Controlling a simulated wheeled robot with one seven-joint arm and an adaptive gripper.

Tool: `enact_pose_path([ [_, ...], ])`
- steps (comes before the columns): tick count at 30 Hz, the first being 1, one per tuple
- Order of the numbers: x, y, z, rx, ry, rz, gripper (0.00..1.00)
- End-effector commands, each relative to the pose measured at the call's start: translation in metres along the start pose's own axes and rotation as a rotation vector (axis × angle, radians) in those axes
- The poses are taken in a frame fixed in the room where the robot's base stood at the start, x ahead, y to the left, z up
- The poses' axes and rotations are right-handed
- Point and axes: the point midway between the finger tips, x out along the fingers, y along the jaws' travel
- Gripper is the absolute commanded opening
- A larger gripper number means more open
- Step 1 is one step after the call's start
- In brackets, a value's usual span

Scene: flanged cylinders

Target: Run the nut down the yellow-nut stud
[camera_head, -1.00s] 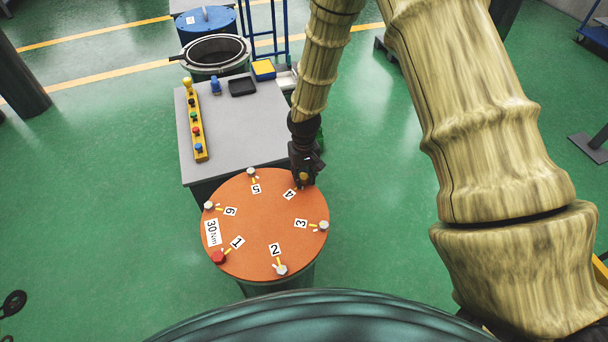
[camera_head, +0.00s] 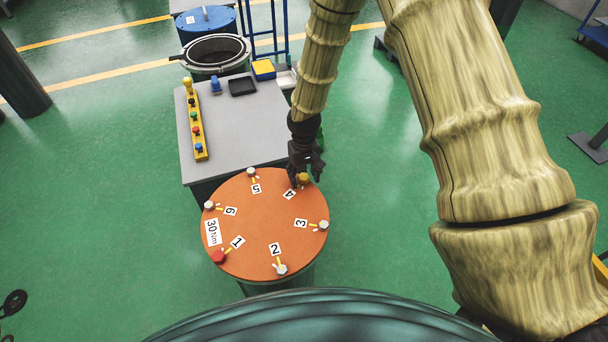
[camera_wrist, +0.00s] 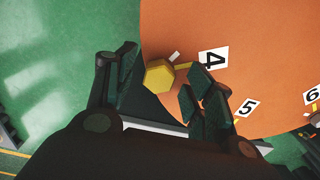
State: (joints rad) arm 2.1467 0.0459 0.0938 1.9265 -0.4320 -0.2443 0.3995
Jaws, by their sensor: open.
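The yellow nut (camera_head: 304,179) sits at position 4 on the rim of the orange round lid (camera_head: 262,225). It also shows in the wrist view as a yellow hexagon (camera_wrist: 159,74), beside the "4" label. My gripper (camera_head: 307,170) is open above and just behind the nut in the head view. In the wrist view its fingers (camera_wrist: 160,88) stand apart, one to each side of the nut's near edge, with nothing held. The stud under the nut is hidden.
The lid carries a red nut (camera_head: 218,257) at 1 and grey nuts at the other positions, such as 3 (camera_head: 324,225). Behind stands a grey table (camera_head: 240,130) with a yellow rack (camera_head: 200,140) of coloured pieces, a blue item (camera_head: 215,86) and a black tray (camera_head: 242,87).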

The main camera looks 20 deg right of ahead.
Motion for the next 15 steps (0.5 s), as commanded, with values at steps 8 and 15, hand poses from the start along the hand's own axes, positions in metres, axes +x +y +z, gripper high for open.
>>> enact_pose_path([
  [8, -0.015, 0.000, 0.000, 0.001, 0.000, 0.000, 0.53],
  [15, -0.026, 0.000, 0.000, 0.000, 0.000, 0.000, 0.53],
])
